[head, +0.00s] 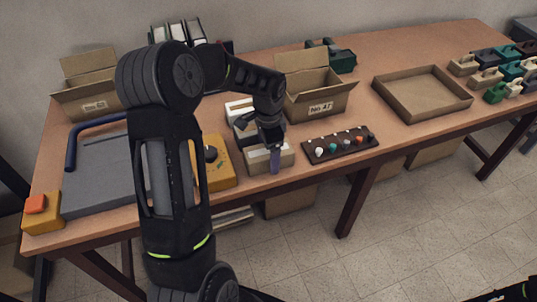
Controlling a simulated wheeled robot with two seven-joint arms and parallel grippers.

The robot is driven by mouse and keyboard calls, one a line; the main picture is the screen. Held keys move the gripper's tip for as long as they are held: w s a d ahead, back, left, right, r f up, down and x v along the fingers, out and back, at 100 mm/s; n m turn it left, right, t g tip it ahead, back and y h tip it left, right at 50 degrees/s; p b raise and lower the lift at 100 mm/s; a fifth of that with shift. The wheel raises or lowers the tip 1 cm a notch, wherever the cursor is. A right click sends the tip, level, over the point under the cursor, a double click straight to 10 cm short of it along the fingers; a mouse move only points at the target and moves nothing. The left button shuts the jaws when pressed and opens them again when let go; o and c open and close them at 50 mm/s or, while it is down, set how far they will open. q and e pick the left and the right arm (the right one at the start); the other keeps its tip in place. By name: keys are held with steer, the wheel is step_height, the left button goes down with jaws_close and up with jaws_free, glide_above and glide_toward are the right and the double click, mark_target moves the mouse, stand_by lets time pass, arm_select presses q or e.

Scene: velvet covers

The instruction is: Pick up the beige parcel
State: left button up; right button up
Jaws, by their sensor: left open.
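A small beige parcel (257,162) with a pale label lies near the front edge of the table, left of the dark peg strip. My left gripper (273,158) points down at it, with one finger seen in front of the parcel's near face. The other finger is hidden, and I cannot tell whether the gripper touches the parcel. The left gripper is open. My right gripper does not show.
More boxes (239,109) lie just behind the parcel. A peg strip (341,144) with coloured knobs is right of it, a yellow device (215,170) left. Open cartons (318,97) stand behind. A shallow tray (421,85) and several dark and coloured blocks are farther right.

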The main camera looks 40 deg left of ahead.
arm_select(q)
steer(key=shift+f, duration=0.35)
stand_by(0.3)
jaws_close()
stand_by(0.9)
